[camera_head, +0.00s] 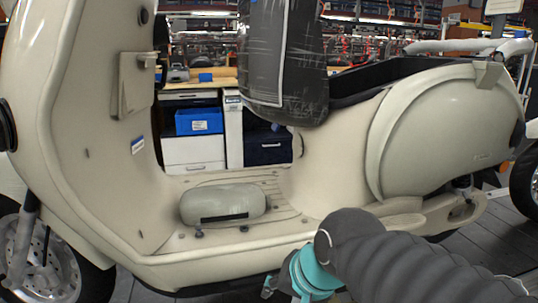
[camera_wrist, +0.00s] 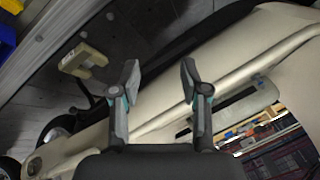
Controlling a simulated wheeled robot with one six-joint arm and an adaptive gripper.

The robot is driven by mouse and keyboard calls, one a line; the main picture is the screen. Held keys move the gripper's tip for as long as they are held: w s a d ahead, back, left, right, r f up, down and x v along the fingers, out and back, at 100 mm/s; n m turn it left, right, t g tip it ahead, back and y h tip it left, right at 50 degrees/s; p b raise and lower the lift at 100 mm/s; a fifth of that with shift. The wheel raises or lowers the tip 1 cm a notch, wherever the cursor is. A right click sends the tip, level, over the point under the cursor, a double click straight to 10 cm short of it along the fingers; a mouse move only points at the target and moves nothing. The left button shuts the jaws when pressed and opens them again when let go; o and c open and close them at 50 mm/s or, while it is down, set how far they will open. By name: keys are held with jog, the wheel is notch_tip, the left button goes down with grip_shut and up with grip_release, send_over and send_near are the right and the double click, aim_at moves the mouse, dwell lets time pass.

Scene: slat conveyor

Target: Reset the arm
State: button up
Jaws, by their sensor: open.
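My gripper (camera_wrist: 160,82) shows in the wrist view with its two fingers apart and nothing between them. Beyond the fingers is the cream body of a scooter (camera_wrist: 160,103) with a pale rail running diagonally. In the head view, my arm crosses the lower right in front of the scooter (camera_head: 435,140). The gripper's fingertips cannot be made out there.
A rounded grey-beige piece (camera_head: 222,203) lies on the scooter's footboard. A dark wrapped seat-like part (camera_head: 283,60) stands above it. A blue bin (camera_head: 198,121) and drawers are behind. The slatted floor (camera_head: 490,245) is clear at the right. A beige bracket (camera_wrist: 84,60) shows in the wrist view.

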jog(key=s+d+f+n+h, duration=0.1)
jog(key=s+d+f, duration=0.1)
jog(key=d, duration=0.4)
jog(key=s+d+f+n+h, duration=0.1)
jog(key=s+d+f+h, duration=0.1)
jog(key=s+d, duration=0.2)
jog(key=d, duration=0.3)
jog(key=shift+s+f+n, duration=0.15)
jog(key=shift+s+n, duration=0.1)
jog(key=shift+n, duration=0.15)
